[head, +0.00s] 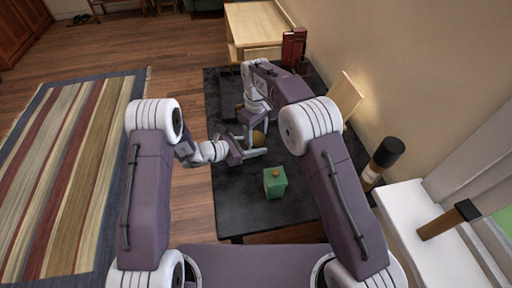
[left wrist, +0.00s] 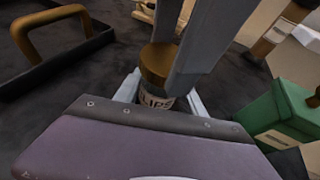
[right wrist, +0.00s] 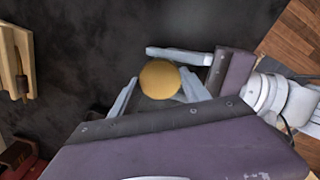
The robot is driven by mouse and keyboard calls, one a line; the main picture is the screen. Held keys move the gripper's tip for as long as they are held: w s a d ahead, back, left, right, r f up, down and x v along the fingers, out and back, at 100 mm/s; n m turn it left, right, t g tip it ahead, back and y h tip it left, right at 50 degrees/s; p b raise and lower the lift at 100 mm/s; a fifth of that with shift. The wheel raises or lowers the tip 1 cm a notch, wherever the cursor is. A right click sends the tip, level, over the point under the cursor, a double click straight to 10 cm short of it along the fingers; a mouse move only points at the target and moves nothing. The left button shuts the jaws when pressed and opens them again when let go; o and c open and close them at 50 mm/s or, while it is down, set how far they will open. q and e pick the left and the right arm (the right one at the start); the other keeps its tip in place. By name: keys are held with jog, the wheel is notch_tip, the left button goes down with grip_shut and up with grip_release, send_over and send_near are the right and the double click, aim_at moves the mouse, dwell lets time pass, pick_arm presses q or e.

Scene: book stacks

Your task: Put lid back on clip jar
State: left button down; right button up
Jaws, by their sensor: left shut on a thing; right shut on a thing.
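The clip jar (left wrist: 156,101), a small container with "LIPS" readable on its label, stands on the dark table. My left gripper (left wrist: 160,92) is shut around its body from the side. The round golden-brown lid (right wrist: 160,79) is at the jar's mouth; it also shows in the left wrist view (left wrist: 157,62) and in the head view (head: 258,138). My right gripper (right wrist: 158,90) is shut on the lid from above, one finger on each side. Whether the lid is fully seated or slightly raised cannot be told. The right fingers hide part of the jar and lid.
A green box (head: 275,185) with a knob on top stands nearer on the dark table (head: 300,215). A black tray with a wooden handle (left wrist: 50,22) lies beside the jar. A light wooden panel (head: 346,95) leans by the wall. The table's front is mostly clear.

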jog(key=m, duration=0.6)
jog(key=shift+m, duration=0.3)
jog(key=m, duration=0.8)
jog(key=o, duration=1.6)
notch_tip(320, 180, up, 8)
jog(key=shift+f, duration=0.25)
